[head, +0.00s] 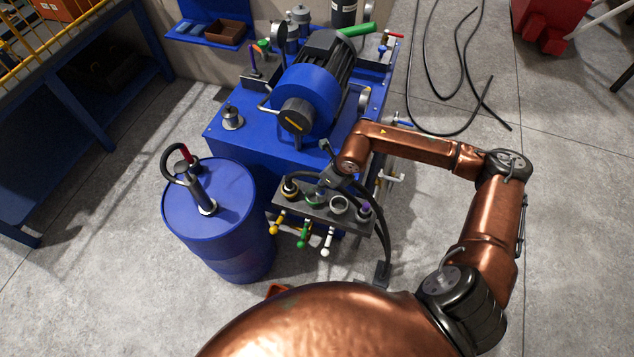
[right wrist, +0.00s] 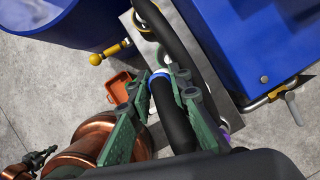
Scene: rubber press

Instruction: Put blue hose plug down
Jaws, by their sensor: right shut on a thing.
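My right gripper (right wrist: 163,77) is shut on the blue hose plug (right wrist: 160,76), a blue ring at the end of a thick black hose (right wrist: 173,118). In the head view my right gripper (head: 330,186) is over the grey manifold block (head: 318,211), and the plug is too small to make out there. The block carries a row of coloured sockets, with a white one (head: 339,205) and a purple one (head: 363,213) at its right end. Whether the plug touches the block cannot be told.
Yellow (head: 277,224), green (head: 303,236) and white (head: 327,243) valve handles stick out below the block. A blue drum (head: 232,220) stands to its left, the blue press unit (head: 245,125) behind. An orange tray (right wrist: 118,86) lies on the floor. Loose hoses lie back right.

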